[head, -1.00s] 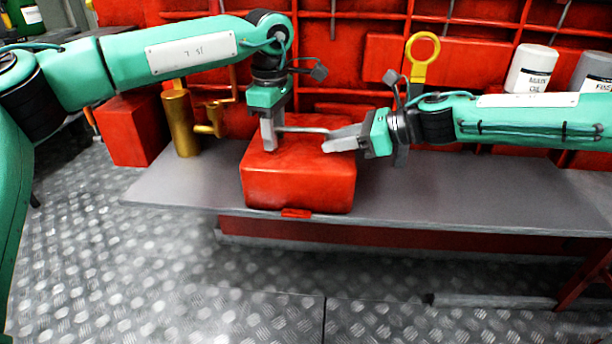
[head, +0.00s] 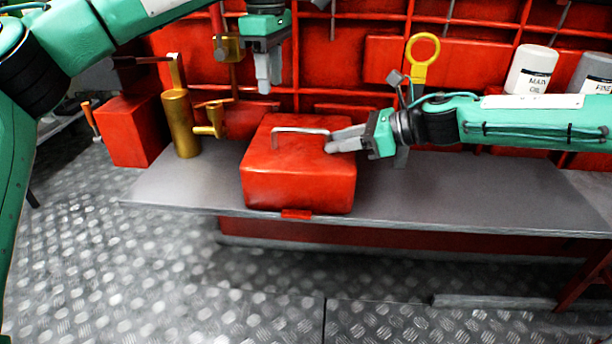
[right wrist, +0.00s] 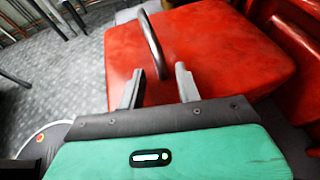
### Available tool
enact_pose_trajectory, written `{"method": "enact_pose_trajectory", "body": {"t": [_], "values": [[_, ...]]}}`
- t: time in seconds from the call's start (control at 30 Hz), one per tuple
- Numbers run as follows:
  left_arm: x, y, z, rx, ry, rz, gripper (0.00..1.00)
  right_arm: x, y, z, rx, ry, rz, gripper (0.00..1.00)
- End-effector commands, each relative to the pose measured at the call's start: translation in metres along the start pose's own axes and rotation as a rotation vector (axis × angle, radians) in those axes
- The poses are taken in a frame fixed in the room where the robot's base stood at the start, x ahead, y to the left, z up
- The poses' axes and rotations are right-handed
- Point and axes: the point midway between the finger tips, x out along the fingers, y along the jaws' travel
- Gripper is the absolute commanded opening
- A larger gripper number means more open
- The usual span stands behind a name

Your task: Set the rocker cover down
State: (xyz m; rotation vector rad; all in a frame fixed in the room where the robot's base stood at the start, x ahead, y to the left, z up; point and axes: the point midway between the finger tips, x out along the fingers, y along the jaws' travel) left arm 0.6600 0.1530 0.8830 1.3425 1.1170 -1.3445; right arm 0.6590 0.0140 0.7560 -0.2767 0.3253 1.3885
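The rocker cover (head: 298,178) is a red box with a grey bar handle (head: 300,131) on top. It sits flat on the grey bench (head: 450,190). My left gripper (head: 269,90) hangs above and behind the cover, clear of the handle and empty; its fingers overlap in view, so their gap is unclear. My right gripper (head: 335,140) is at the right end of the handle, over the cover's top. In the right wrist view its fingers (right wrist: 160,88) are apart, with the near end of the handle (right wrist: 152,45) between or just beyond them.
A brass cylinder (head: 180,125) stands on the bench left of the cover. A yellow ring tool (head: 422,55) stands behind my right gripper. White and grey cans (head: 531,70) are at the back right.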

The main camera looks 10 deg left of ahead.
Motion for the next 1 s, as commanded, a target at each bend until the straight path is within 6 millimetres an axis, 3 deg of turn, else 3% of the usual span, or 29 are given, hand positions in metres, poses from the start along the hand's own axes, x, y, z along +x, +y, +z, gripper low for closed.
{"method": "enact_pose_trajectory", "body": {"t": [0.4,0.6,1.0], "values": [[0.0,0.0,0.0,0.0,0.0,0.0,0.36,-0.076,-0.001,0.0,0.001,-0.003,-0.003,0.34],[0.001,0.0,0.0,0.0,0.0,0.0,0.36,-0.103,-0.001,0.0,0.001,-0.002,-0.002,0.34],[0.001,0.0,0.0,0.0,0.0,0.0,0.36,-0.114,0.0,0.0,0.0,0.0,0.0,0.34]]}}
